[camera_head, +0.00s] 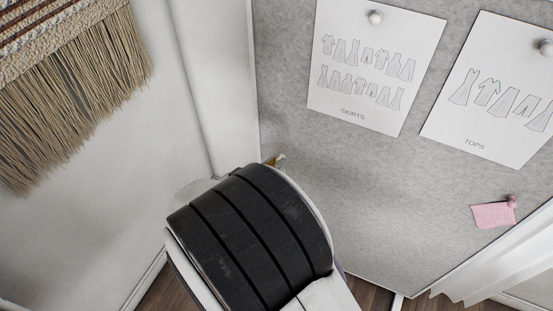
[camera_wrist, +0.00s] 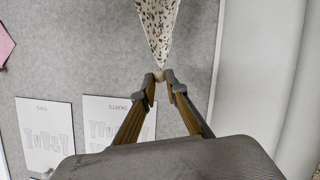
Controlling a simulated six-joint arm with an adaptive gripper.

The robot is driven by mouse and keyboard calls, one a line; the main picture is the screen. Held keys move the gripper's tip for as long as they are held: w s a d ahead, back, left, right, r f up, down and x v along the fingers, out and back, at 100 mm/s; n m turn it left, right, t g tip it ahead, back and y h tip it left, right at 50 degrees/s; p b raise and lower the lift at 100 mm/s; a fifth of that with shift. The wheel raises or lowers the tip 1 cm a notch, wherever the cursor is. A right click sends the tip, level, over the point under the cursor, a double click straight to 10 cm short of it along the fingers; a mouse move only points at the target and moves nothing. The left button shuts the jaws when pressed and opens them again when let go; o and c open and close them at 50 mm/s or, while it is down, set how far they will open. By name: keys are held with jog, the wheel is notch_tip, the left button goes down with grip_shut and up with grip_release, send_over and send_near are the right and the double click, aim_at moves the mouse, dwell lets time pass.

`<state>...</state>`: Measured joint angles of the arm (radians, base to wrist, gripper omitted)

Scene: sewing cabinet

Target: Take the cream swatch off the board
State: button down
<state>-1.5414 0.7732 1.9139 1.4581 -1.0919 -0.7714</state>
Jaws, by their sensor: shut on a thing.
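The cream swatch (camera_wrist: 158,28), pale with dark speckles, shows in the wrist view, narrowing to a point at my fingertips. My gripper (camera_wrist: 159,78) is shut on a small pale round pin head (camera_wrist: 158,75) at that point. The swatch lies just beyond the tips, against the grey board (camera_wrist: 85,60). I cannot tell whether the pin is still in the board. In the head view my dark wrist covers the swatch and most of the gripper. The board (camera_head: 350,190) fills the right half there.
A pink swatch (camera_head: 493,215) is pinned at the board's lower right. The skirts sheet (camera_head: 375,65) and tops sheet (camera_head: 490,90) are pinned above. A fringed wall hanging (camera_head: 80,95) is at upper left. White curtain folds (camera_head: 500,265) are at lower right.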

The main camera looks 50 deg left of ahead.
jog(key=shift+s+d, duration=0.3)
jog(key=shift+s, duration=0.4)
